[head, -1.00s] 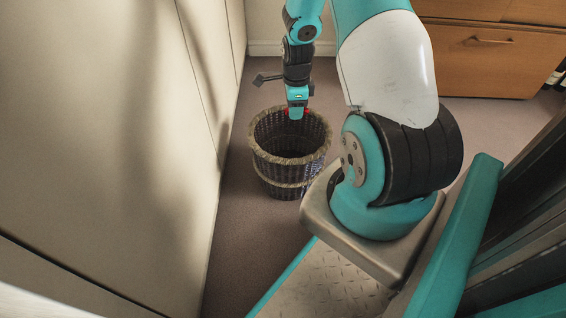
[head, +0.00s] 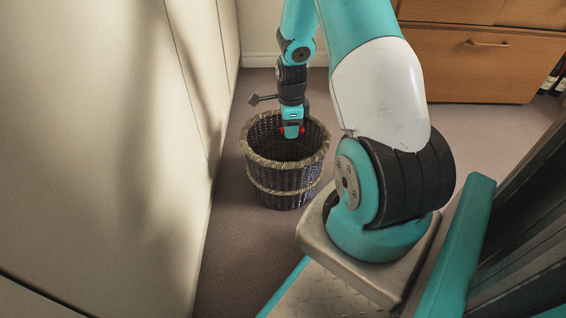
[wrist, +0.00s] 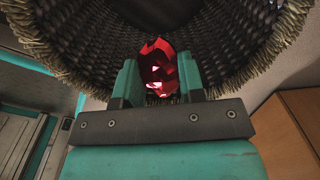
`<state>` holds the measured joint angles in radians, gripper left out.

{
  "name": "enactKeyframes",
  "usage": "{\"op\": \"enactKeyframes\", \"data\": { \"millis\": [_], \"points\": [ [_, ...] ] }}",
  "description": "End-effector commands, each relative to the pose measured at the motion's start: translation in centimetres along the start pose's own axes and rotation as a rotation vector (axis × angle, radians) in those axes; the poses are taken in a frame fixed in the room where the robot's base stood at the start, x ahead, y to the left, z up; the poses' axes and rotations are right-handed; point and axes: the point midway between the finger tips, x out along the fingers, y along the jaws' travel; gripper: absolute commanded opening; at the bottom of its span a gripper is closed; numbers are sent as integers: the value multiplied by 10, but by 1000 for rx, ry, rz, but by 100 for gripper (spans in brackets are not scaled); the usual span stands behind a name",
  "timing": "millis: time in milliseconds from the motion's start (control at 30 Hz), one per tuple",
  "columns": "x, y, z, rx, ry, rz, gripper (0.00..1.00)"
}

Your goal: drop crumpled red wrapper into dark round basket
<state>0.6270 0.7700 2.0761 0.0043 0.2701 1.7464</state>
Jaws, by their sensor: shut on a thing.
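The crumpled red wrapper (wrist: 159,68) is shiny and faceted, held between the two teal fingers of my gripper (wrist: 157,80) in the wrist view. In the head view, my gripper (head: 292,132) points down over the mouth of the dark round basket (head: 284,180), and only small red bits of the wrapper show beside the fingers. The basket is dark wicker with a paler braided rim and stands upright on the floor. In the wrist view, the basket's woven wall and rim (wrist: 280,45) surround the wrapper. The basket's bottom is mostly hidden by my gripper.
A pale cabinet front (head: 100,130) rises close on the left of the basket. A wooden drawer unit (head: 470,65) stands at the back right, with dark bottles (head: 556,78) at its far right. Carpeted floor (head: 245,235) around the basket is clear.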

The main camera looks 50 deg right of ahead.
Motion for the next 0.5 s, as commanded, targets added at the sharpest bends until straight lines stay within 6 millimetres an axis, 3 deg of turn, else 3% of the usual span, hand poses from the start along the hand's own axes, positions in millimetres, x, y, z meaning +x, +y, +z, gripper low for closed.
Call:
{"op": "enactKeyframes", "data": {
  "millis": [33, 67, 167, 500],
  "points": [
    [0, 0, 0, 0, 0, 0, 15],
    [0, 0, 0, 0, 0, 0, 41],
    [0, 0, 0, 0, 0, 0, 64],
    [-4, 0, 0, 0, 0, 0, 66]
  ]
}}
